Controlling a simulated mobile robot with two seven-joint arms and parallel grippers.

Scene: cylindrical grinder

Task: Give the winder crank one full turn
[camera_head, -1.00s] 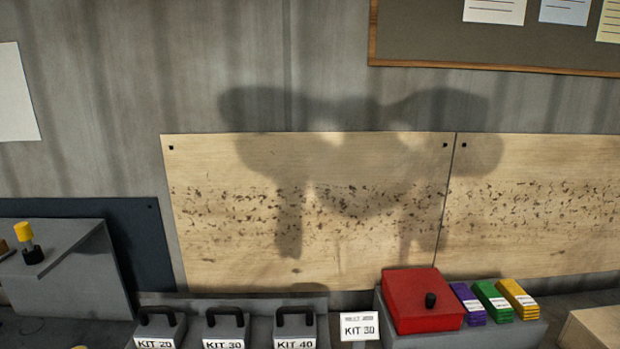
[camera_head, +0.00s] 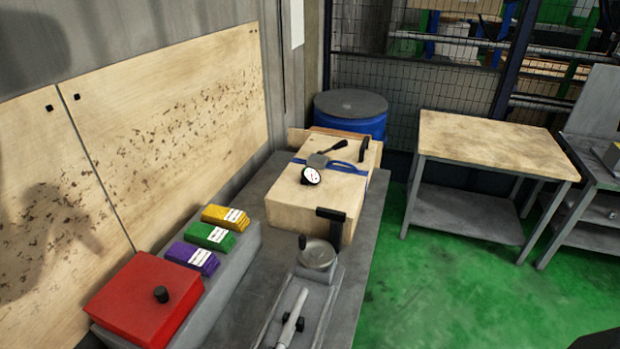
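No part is plainly marked as the winder crank. A round metal disc (camera_head: 318,254) with a small upright dark knob (camera_head: 302,242) at its edge sits on a grey fixture at the front right of the bench. Behind it, a wooden box (camera_head: 300,212) carries a blue strap (camera_head: 346,167) with a metal buckle-like piece, a dark lever (camera_head: 331,147) and a white dial gauge (camera_head: 311,176). I cannot tell which of these parts is the crank.
The grey bench (camera_head: 262,309) also holds a red box (camera_head: 142,301) with a black knob and purple, green and yellow packs (camera_head: 210,238). A blue drum (camera_head: 351,113) stands behind. A wood-topped table (camera_head: 490,141) stands right; green floor (camera_head: 420,290) between is clear.

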